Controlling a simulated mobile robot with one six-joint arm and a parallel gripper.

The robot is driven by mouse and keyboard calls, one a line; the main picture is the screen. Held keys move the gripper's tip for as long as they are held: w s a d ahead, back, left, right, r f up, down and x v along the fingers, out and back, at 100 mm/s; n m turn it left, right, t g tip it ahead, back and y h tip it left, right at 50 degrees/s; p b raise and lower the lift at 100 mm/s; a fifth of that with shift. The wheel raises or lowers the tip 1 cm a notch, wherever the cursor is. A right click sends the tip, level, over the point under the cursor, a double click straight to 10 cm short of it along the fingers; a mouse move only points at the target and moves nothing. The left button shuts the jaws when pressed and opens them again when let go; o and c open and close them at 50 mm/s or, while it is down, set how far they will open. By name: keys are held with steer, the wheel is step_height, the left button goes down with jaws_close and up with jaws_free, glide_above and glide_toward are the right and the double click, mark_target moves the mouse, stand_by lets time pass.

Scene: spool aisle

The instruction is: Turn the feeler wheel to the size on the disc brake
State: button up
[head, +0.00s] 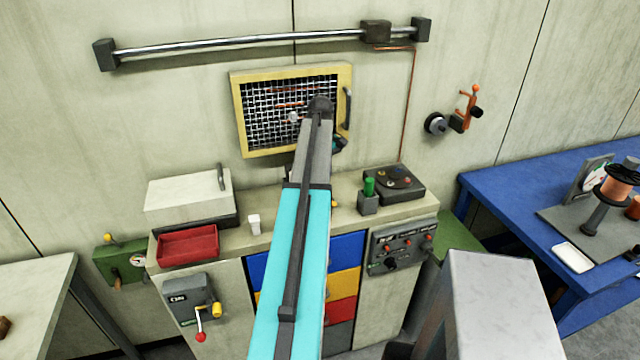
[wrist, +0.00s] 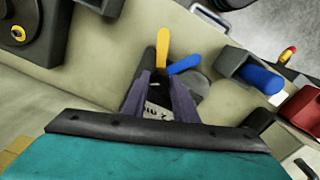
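In the wrist view, a dark grey round part (wrist: 198,86) on the counter has a yellow tab (wrist: 163,48) and a blue tab (wrist: 185,64); it looks like the feeler wheel. My gripper (wrist: 160,80) is over it, with a visible gap between its two fingers. A pale part with dark marks shows between them; I cannot read a size or tell whether they touch it. In the head view, my arm hides the gripper and most of this spot. A dark disc (head: 436,124) with an orange part (head: 468,102) on the wall may be the disc brake.
On the counter (head: 290,218) stand a red tray (head: 187,246), a pale lidded box (head: 188,195), a white cup (head: 254,222), a green cylinder (head: 369,187) and a dark knobbed box (head: 393,185). The wrist view shows a blue cylinder (wrist: 262,77) in a grey holder. A yellow-framed mesh (head: 250,143) hangs behind.

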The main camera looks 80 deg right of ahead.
steer(key=o, duration=0.4)
steer(key=shift+o, duration=0.2)
steer(key=shift+r, duration=0.2)
steer(key=shift+r+b, duration=0.45)
steer(key=shift+r, duration=0.45)
step_height(320, 180, up, 12)
steer(key=b, duration=0.3)
steer(key=shift+f, duration=0.2)
steer(key=shift+r, duration=0.1)
